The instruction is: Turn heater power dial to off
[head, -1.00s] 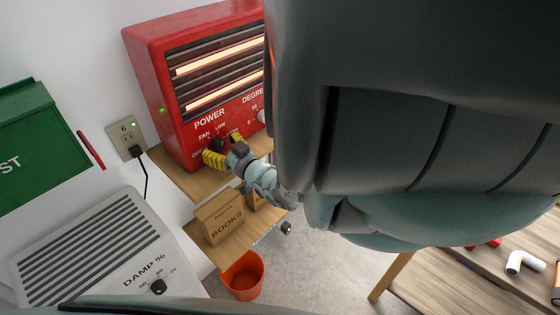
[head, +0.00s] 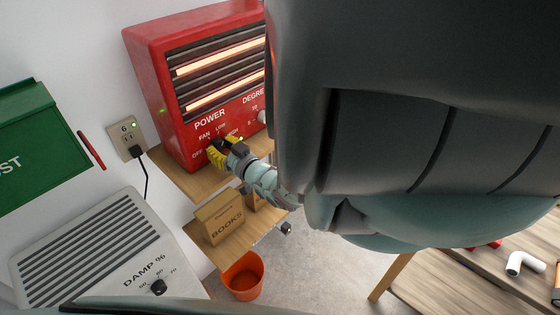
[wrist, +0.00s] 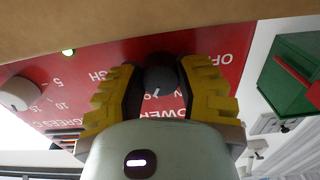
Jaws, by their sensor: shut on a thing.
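The red heater (head: 150,75) stands on a wooden shelf, with its bars glowing orange. Its dark power dial (wrist: 160,75) sits between the two yellow finger pads of my gripper (wrist: 158,92) in the wrist view. My gripper (head: 218,152) is shut on the dial at the heater's lower front in the head view, mostly hiding it there. The dial's white mark faces the POWER lettering side in the wrist view, not the OFF label (wrist: 235,57). FAN, LOW and HIGH labels show around the dial in the head view.
A white degrees dial (wrist: 19,93) is beside the power dial. Book boxes (head: 220,218) sit on the lower shelf, above an orange bucket (head: 243,276). A grey dehumidifier (head: 95,250) and a plugged outlet (head: 127,137) are at left. My arm covers much of the head view.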

